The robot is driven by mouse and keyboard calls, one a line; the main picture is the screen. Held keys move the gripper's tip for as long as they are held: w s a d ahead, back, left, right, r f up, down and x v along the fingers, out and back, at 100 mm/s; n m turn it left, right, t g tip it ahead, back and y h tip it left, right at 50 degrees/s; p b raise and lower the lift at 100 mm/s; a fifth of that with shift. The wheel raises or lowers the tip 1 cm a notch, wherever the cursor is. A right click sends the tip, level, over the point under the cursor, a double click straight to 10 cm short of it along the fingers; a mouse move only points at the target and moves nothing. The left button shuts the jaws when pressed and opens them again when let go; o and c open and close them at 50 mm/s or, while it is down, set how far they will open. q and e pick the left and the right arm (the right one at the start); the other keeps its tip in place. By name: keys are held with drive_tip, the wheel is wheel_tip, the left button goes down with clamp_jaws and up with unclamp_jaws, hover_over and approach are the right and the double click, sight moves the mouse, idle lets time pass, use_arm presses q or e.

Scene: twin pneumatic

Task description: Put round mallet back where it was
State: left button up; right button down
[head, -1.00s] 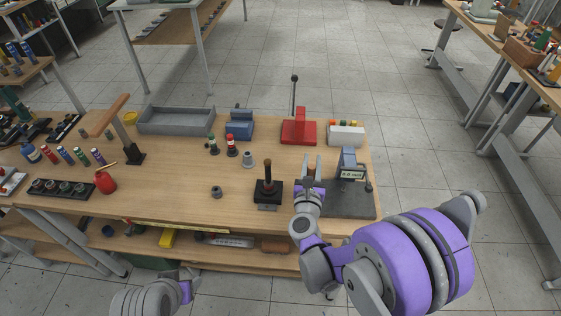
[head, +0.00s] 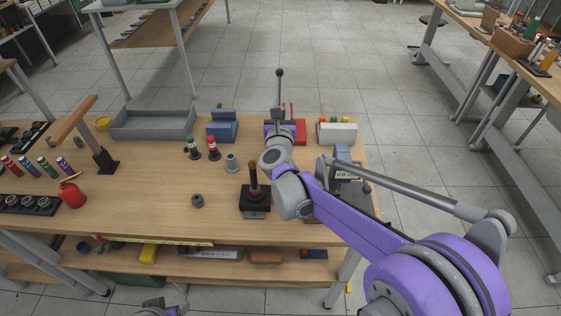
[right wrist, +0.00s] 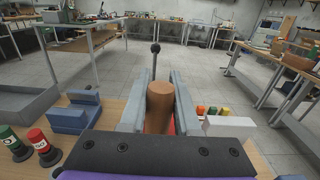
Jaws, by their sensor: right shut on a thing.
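My right gripper (right wrist: 158,86) is shut on a brown wooden cylinder, which I take for the round mallet (right wrist: 160,112). It stands between the two grey jaws in the right wrist view; its lower part is hidden. In the head view the right gripper reaches over the back of the bench, in front of the red lever press (head: 300,131), and my arm hides the held piece. A dark stand (head: 256,205) with an upright brown handle (head: 253,180) is on the bench nearer me. Only a bit of my left arm shows at the bottom edge.
Left of my right gripper are a blue vise (head: 222,130), red and green bottles (head: 212,147) and a grey tray (head: 150,124). A white block (head: 337,133) with coloured buttons is to the right.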

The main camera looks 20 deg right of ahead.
wheel_tip(320, 180, down, 9)
drive_tip(key=b, duration=0.1)
drive_tip(key=shift+f, duration=0.15)
idle(0.3)
drive_tip(key=shift+f, duration=0.2)
drive_tip(key=c, duration=0.6)
unclamp_jaws()
drive_tip(key=shift+c, duration=0.2)
drive_tip(key=shift+r, duration=0.2)
drive_tip(key=v, duration=1.2)
drive_tip(key=shift+b, duration=0.35)
